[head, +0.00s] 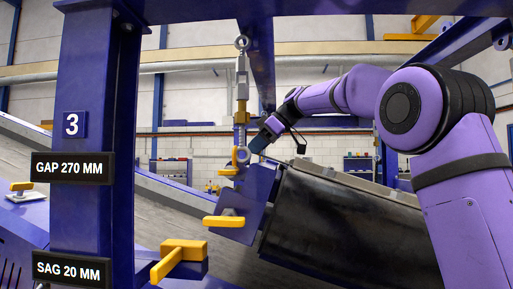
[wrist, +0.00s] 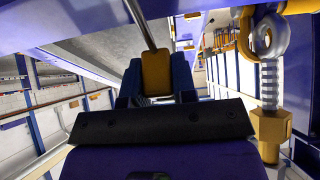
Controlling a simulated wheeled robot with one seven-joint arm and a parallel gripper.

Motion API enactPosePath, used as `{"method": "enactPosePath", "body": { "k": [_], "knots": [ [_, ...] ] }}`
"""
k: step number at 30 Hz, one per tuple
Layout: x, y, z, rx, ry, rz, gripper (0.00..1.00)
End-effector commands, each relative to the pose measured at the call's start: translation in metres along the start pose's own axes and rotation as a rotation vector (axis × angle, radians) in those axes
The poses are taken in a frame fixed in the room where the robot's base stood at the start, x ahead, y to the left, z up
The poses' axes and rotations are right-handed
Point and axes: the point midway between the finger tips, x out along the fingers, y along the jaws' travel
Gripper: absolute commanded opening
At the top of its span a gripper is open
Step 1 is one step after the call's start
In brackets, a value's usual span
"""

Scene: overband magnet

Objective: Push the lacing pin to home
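In the wrist view a yellow block (wrist: 155,72) sits between the two blue fingers of my gripper (wrist: 157,82) and fills the gap. A thin metal rod (wrist: 140,22) runs away from its top; I take block and rod to be the lacing pin's handle and shaft. The fingers appear shut on the block. The rod's far end is hidden. In the head view my gripper (head: 256,146) is beside the lower end of the hanging turnbuckle (head: 242,82), above the blue end bracket of the magnet housing; the pin is too small to make out there.
The turnbuckle's eye (wrist: 270,36) and brass nut (wrist: 270,130) stand close on the right in the wrist view. The dark magnet housing (head: 335,225) lies below my arm. Yellow handles (head: 180,255) and a blue post (head: 92,110) with gap and sag signs stand left.

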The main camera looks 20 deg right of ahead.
Motion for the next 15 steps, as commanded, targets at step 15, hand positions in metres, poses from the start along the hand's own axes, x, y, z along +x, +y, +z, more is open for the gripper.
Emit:
{"method": "enactPosePath", "body": {
  "k": [15],
  "knots": [
    [-0.029,0.001,0.058,0.003,-0.001,0.002,0.00]
  ]
}}
